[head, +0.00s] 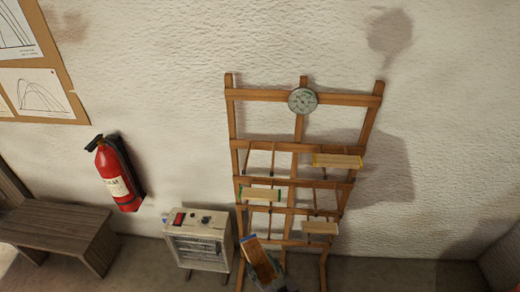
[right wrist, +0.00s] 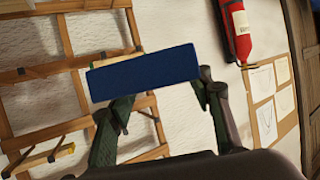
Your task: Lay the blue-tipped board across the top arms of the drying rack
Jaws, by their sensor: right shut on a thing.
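The blue-tipped board (head: 261,262) is in the lower middle of the head view, tilted, its blue end up and to the left. My right gripper (head: 271,284) is shut on it near the bottom edge. In the right wrist view the board's blue end (right wrist: 143,74) spans the space between the fingers (right wrist: 165,95) and hides most of its wood. The wooden drying rack (head: 300,148) stands against the wall, above and behind the board. Its upper left arms (head: 272,160) look bare. My left gripper is not in view.
A yellow-tipped board (head: 337,160) lies on the rack's upper right, a green-tipped board (head: 260,195) lower left, and another pale board (head: 320,228) lower right. A round gauge (head: 302,101) sits near the top. A heater (head: 198,240) stands close left, a fire extinguisher (head: 119,174) beyond.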

